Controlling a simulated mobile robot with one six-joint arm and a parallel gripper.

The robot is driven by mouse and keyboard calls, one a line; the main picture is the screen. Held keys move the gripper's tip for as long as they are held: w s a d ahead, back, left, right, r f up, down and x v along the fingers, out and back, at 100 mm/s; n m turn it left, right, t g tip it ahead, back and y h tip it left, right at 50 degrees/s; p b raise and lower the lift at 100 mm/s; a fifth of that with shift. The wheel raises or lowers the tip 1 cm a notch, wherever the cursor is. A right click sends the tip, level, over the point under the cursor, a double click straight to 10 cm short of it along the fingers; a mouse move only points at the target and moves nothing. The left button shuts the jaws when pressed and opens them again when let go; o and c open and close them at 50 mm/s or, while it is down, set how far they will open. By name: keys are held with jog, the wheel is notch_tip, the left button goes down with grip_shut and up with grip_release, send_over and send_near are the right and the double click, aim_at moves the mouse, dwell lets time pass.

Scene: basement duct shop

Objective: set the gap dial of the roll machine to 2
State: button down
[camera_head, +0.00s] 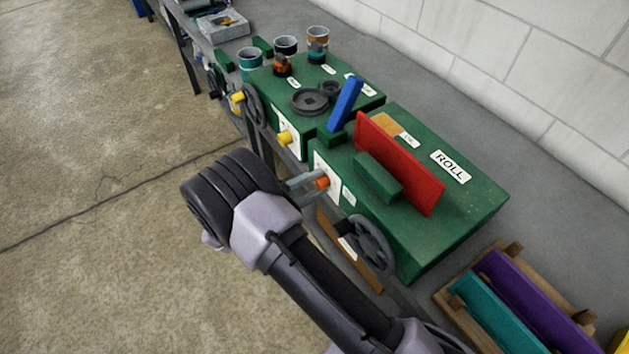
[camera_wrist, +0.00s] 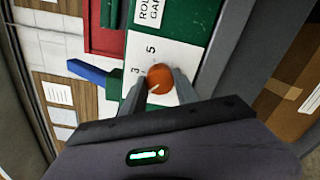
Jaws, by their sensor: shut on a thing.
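The roll machine (camera_head: 470,200) is a green box with a ROLL label on top, standing on the grey bench. Its gap dial (camera_head: 322,184) is an orange knob on a white plate on the front face. In the wrist view the orange dial (camera_wrist: 160,78) shows a light pointer mark, and the white scale plate (camera_wrist: 150,52) shows a 3 and a 5; the other numbers are hidden. My gripper (camera_head: 306,182) reaches the front face and is shut on the dial, one finger on each side. The fingers (camera_wrist: 160,88) show in the wrist view too.
A dark handwheel (camera_head: 372,246) sticks out of the front near my arm. A red panel (camera_head: 400,165) stands on the machine's top. A second green machine with a yellow knob (camera_head: 285,138) and a blue lever (camera_head: 345,104) stands behind. A wooden crate (camera_head: 455,318) holds coloured pieces at lower right.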

jog(key=shift+n, duration=0.6)
jog(key=c, duration=0.9)
grip_release()
jog(key=shift+n, duration=0.3)
jog(key=p+v, duration=0.1)
jog(key=v, duration=1.6)
jog(key=shift+s+a+p, duration=0.1)
jog(key=shift+a+p, duration=0.15)
jog(key=shift+p, duration=0.15)
